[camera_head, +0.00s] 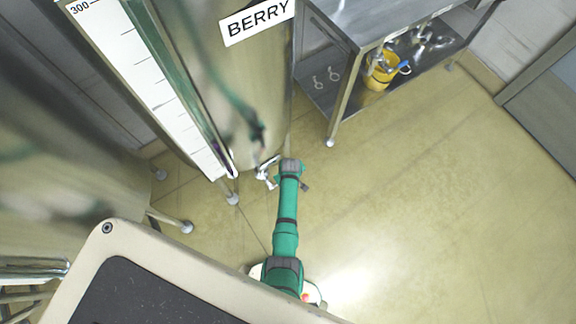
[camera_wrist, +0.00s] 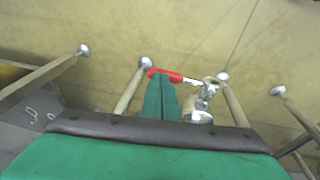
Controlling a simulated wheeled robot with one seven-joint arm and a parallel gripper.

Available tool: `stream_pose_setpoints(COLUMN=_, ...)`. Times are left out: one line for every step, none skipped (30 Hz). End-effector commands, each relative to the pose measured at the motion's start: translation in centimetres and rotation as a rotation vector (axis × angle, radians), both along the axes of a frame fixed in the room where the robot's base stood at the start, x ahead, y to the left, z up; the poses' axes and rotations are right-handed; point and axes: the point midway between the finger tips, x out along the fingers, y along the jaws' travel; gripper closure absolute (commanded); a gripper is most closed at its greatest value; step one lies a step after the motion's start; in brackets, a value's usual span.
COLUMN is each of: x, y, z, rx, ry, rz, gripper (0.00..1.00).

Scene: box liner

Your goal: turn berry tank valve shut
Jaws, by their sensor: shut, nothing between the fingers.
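The berry tank (camera_head: 262,75) is a shiny steel cylinder with a BERRY label (camera_head: 257,22). Its valve (camera_head: 266,172) is a small metal fitting low on the tank, beside the end of my arm. In the wrist view, the valve's metal body (camera_wrist: 207,92) is right of my fingers, and its lever with a red grip (camera_wrist: 165,74) points left. My gripper (camera_wrist: 160,80) has its green fingers shut and empty, with the tips at the red grip. I cannot tell whether they touch it. The fingers are hidden in the head view.
A steel table (camera_head: 345,20) with a lower shelf stands at the upper right, with a yellow bucket (camera_head: 378,76) on the shelf. Another steel tank (camera_head: 60,165) is at the left. Tank legs (camera_wrist: 130,90) stand near my gripper. The floor (camera_head: 440,190) at the right is clear.

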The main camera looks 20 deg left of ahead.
Motion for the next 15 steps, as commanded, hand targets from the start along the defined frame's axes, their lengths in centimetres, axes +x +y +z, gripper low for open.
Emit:
stream_pose_setpoints(x=0.1, y=0.0, z=0.6, rx=0.003, ry=-0.005, rz=0.000, gripper=1.00)
stream_pose_setpoints(x=0.1, y=-0.1, z=1.0, rx=0.003, ry=-0.004, rz=0.000, gripper=1.00)
stream_pose_setpoints(x=0.1, y=-0.1, z=1.5, rx=0.003, ry=-0.006, rz=0.000, gripper=1.00)
stream_pose_setpoints(x=0.1, y=-0.2, z=2.0, rx=0.004, ry=-0.006, rz=0.000, gripper=1.00)
stream_pose_setpoints(x=0.1, y=-0.3, z=2.5, rx=0.004, ry=-0.006, rz=0.000, gripper=1.00)
stream_pose_setpoints(x=0.1, y=-0.3, z=3.2, rx=0.005, ry=-0.008, rz=0.000, gripper=1.00)
stream_pose_setpoints(x=0.1, y=-0.4, z=3.8, rx=0.006, ry=-0.007, rz=0.000, gripper=1.00)
stream_pose_setpoints(x=0.0, y=-0.5, z=4.3, rx=0.006, ry=-0.007, rz=0.000, gripper=1.00)
stream_pose_setpoints(x=-0.1, y=-0.6, z=5.0, rx=0.006, ry=-0.007, rz=0.000, gripper=1.00)
stream_pose_setpoints(x=-0.1, y=-0.7, z=5.5, rx=0.007, ry=-0.008, rz=0.001, gripper=1.00)
stream_pose_setpoints(x=-0.2, y=-0.8, z=6.0, rx=0.006, ry=-0.007, rz=0.001, gripper=1.00)
stream_pose_setpoints(x=-0.2, y=-0.9, z=6.8, rx=0.007, ry=-0.008, rz=0.001, gripper=1.00)
stream_pose_setpoints(x=-0.2, y=-1.0, z=7.4, rx=0.007, ry=-0.008, rz=0.000, gripper=1.00)
stream_pose_setpoints(x=-0.3, y=-1.1, z=7.9, rx=0.007, ry=-0.008, rz=0.000, gripper=1.00)
stream_pose_setpoints(x=-0.4, y=-1.3, z=8.6, rx=0.006, ry=-0.007, rz=-0.002, gripper=1.00)
